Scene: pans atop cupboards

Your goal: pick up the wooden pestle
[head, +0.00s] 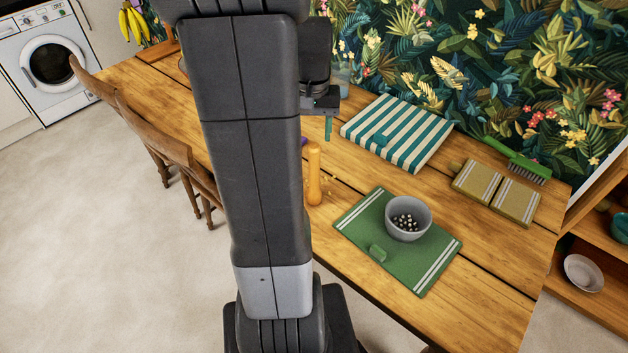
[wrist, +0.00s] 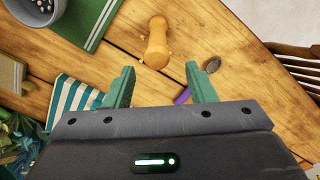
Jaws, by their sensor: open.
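The wooden pestle (head: 314,176) is a light orange-brown piece, partly beside my arm in the head view. In the wrist view the pestle (wrist: 156,44) lies past my fingertips, roughly centred between them and apart from both. Small yellowish bits lie around it on the wood. My gripper (wrist: 160,70) is open and empty, with two green fingers spread. In the head view my gripper (head: 329,127) shows only in part, above the table and further back than the pestle; my arm hides the rest.
A grey bowl (head: 420,221) of dark and pale pieces stands on a green mat (head: 424,278), right of the pestle. A striped teal cloth (head: 411,120) lies behind. A purple-handled utensil (wrist: 182,97) lies near my right finger. Chairs (head: 180,152) line the left edge.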

